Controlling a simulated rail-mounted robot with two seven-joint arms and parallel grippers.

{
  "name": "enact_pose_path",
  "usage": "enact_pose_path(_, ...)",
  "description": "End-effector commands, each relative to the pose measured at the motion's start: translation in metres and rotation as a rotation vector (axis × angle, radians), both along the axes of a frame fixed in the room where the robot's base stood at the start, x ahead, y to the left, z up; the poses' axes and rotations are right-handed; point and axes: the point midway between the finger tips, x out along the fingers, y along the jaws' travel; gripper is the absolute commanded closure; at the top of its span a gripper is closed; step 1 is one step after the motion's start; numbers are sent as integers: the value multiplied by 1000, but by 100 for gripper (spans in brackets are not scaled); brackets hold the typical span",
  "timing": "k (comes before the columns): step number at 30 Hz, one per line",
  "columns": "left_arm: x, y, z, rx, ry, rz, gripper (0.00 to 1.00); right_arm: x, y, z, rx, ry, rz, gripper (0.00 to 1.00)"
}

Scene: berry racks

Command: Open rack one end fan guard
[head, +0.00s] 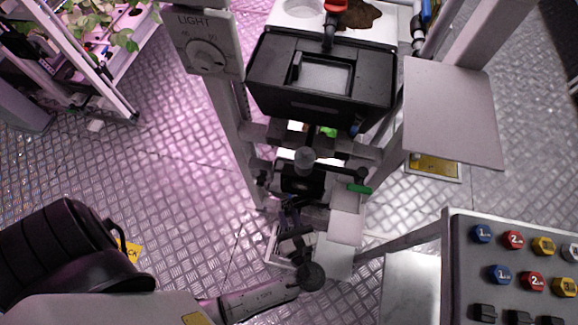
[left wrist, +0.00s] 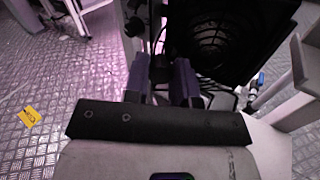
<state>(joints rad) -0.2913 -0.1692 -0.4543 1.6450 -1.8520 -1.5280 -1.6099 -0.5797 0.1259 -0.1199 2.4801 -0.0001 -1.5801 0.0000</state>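The rack end carries a black box-shaped housing (head: 318,100) below the white tray. In the left wrist view a dark round fan grille (left wrist: 208,42) shows in a black square frame ahead of my gripper. I cannot tell where the guard's hinge or latch is, or whether it is shut. My left gripper (head: 291,212) is small and partly hidden among dark fittings below the housing in the head view. In the left wrist view its two purple-lit fingers (left wrist: 161,82) stand apart with a gap between them. Nothing is visibly gripped. My right gripper is not in view.
A post with a light dial (head: 206,55) stands left of the housing, a grey flat panel (head: 452,110) to its right. A valve with a green handle (head: 359,188) sits below. A button panel (head: 515,265) fills the lower right. The patterned metal floor at left is mostly clear.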

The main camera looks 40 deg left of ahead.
Motion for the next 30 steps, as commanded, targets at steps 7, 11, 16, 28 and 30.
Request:
enact_pose_path(7,0,0,0,0,0,0,51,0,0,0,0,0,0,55)
enact_pose_path(11,0,0,0,0,0,0,50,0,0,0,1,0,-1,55)
enact_pose_path(16,0,0,0,0,0,-1,50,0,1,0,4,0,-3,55)
enact_pose_path(28,5,3,-4,1,-2,-66,50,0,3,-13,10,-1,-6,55)
enact_pose_path(30,9,4,-5,2,-4,-124,50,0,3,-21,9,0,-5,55)
